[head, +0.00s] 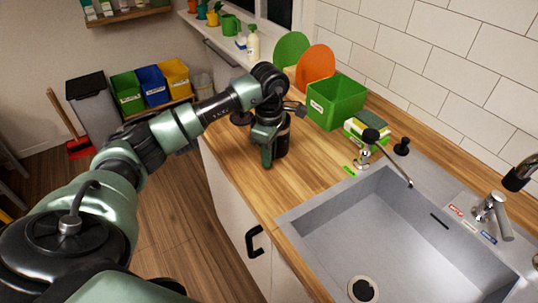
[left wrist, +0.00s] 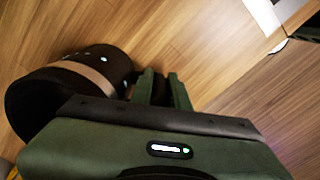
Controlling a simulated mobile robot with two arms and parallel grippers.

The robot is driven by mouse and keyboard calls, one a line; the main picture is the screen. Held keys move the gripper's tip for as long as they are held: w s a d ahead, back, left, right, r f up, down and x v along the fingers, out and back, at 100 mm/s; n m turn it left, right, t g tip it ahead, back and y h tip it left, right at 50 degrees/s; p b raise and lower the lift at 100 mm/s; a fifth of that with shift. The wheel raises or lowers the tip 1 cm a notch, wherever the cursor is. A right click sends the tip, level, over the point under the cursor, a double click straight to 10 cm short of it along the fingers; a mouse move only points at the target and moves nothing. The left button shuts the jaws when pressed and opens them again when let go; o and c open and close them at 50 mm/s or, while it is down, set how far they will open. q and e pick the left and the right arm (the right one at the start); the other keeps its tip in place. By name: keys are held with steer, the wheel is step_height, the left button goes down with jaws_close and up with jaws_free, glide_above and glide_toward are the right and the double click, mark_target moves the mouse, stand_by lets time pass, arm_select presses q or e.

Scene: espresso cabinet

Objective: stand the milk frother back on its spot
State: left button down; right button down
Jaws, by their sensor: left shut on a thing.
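The milk frother appears to be the dark cylinder (head: 282,136) on the wooden counter, beside my left gripper (head: 266,160). In the left wrist view the dark body (left wrist: 62,88) has a tan band and lies left of the fingers (left wrist: 163,88). The left fingers are shut on a dark part at its side, probably its handle; the fingers hide most of it. In the head view it looks upright; whether its base touches the counter I cannot tell. Its spot cannot be made out in either view. My right gripper is not in view.
A green bin (head: 336,102), a green disc (head: 291,49) and an orange disc (head: 316,66) stand behind. A sponge stack (head: 361,131) and black-topped dispenser (head: 370,137) stand by the grey sink (head: 300,216). Bare wood (head: 310,165) lies right of the gripper.

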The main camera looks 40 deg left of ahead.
arm_select(q)
steer(key=shift+f, duration=0.35)
steer(key=c, duration=1.8)
jaws_free()
steer(key=shift+f, duration=0.2)
steer(key=o, duration=0.4)
steer(key=shift+r, duration=0.1)
steer(key=shift+o, duration=0.2)
steer(key=shift+r, duration=0.2)
step_height(320, 180, up, 11)
steer(key=b, duration=0.2)
steer(key=shift+f+b, duration=0.2)
steer(key=shift+b, duration=0.15)
steer(key=shift+r, duration=0.65)
